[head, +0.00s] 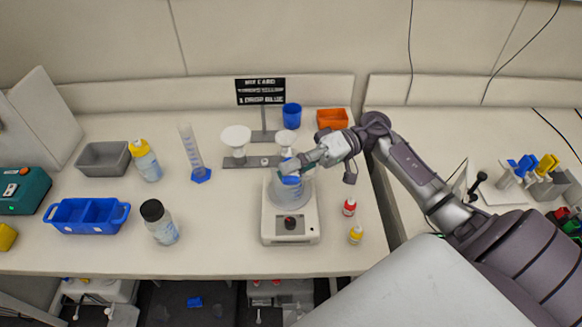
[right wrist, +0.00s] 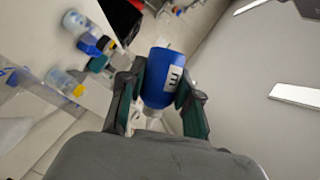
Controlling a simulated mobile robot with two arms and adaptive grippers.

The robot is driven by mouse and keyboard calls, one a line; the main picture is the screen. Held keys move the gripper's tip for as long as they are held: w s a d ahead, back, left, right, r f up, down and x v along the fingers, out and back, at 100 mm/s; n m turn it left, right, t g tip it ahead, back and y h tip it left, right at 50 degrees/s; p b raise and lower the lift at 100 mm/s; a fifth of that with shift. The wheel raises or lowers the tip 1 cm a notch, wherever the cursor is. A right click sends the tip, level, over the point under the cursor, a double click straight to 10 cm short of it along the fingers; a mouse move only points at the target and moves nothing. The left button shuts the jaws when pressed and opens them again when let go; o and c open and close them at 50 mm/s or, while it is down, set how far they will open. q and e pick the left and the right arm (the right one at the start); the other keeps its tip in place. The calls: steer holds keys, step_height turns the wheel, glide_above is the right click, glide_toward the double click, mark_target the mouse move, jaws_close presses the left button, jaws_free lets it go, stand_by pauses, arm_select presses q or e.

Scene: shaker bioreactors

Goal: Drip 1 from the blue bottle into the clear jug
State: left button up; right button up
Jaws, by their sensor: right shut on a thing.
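The clear jug (head: 279,190) stands on a white stirrer-like device (head: 290,230) with a dark knob, near the middle of the bench in the head view. My right gripper (head: 298,168) is over the jug and partly covers its top. It is shut on the small blue bottle (right wrist: 165,78), which lies between both fingers (right wrist: 155,92) in the right wrist view. The bottle's white nozzle (right wrist: 152,117) points to the bottom of that picture. In the head view only a little blue shows below the gripper. Whether a drop hangs from the nozzle cannot be seen. My left gripper is out of view.
A small red bottle (head: 349,207) and a yellow bottle (head: 355,235) stand right of the device. A balance with white pans (head: 236,137), a measuring cylinder (head: 192,150), a black-capped bottle (head: 160,222) and a blue tray (head: 88,229) stand left. A black card (head: 260,92) stands behind.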

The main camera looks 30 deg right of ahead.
steer(key=shift+s+r+m+y+p, duration=0.1)
steer(key=shift+r+m+y+p, duration=0.5)
steer(key=shift+p, duration=1.15)
steer(key=shift+m, duration=0.3)
steer(key=shift+w+d+r+m+t+y+p, duration=0.2)
steer(key=shift+w+d+m, duration=0.3)
steer(key=shift+w, duration=0.35)
steer(key=shift+w+d+r+m+t+y+p, duration=0.1)
steer(key=shift+w+d+r+m+p, duration=0.15)
steer(key=shift+w+d+m, duration=0.4)
steer(key=shift+w+d+r+m+y, duration=0.15)
steer(key=shift+w+r+m+y, duration=0.1)
steer(key=shift+w+m, duration=0.25)
steer(key=shift+w+d+r+m+y, duration=0.1)
steer(key=shift+w+m+y, duration=0.15)
steer(key=shift+w+m, duration=0.15)
steer(key=shift+r+m, duration=0.2)
steer(key=shift+m, duration=0.45)
steer(key=shift+w+d+r+m+t+y, duration=0.15)
steer(key=shift+r+m+t+y, duration=0.25)
steer(key=shift+m, duration=0.5)
steer(key=shift+w+d+r+m+t+y, duration=0.1)
steer(key=shift+r+m+t+y, duration=0.1)
steer(key=shift+m+t, duration=0.55)
steer(key=shift+m, duration=0.25)
